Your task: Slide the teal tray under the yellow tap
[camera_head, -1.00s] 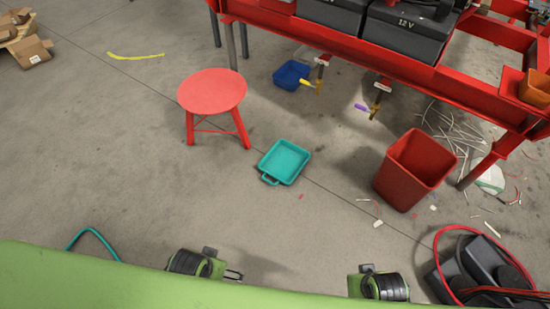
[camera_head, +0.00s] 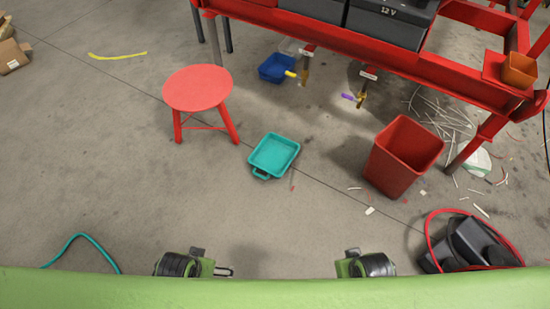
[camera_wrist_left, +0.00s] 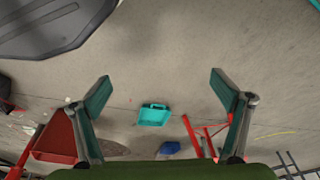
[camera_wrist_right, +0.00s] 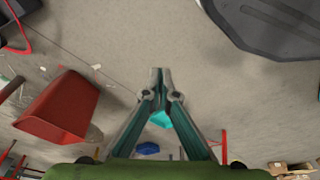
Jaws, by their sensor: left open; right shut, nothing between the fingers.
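The teal tray (camera_head: 274,155) lies flat on the floor between the red stool and the red bin, its handle toward me. The yellow-handled tap (camera_head: 292,74) hangs under the red skid frame, beside a blue tray (camera_head: 278,67) on the floor. A purple-handled tap (camera_head: 351,97) hangs to its right. My left gripper (camera_head: 228,272) is open and empty; in the left wrist view its fingers (camera_wrist_left: 165,95) spread wide with the teal tray (camera_wrist_left: 154,116) far beyond. My right gripper (camera_wrist_right: 161,75) is shut and empty, partly covering the teal tray (camera_wrist_right: 160,119) in its view.
The red stool (camera_head: 198,90) stands left of the teal tray; the red bin (camera_head: 403,155) stands right. Scattered wire scraps (camera_head: 450,120) lie under the skid. A dark object with a red cable (camera_head: 470,243) lies at lower right. Floor between me and the teal tray is clear.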

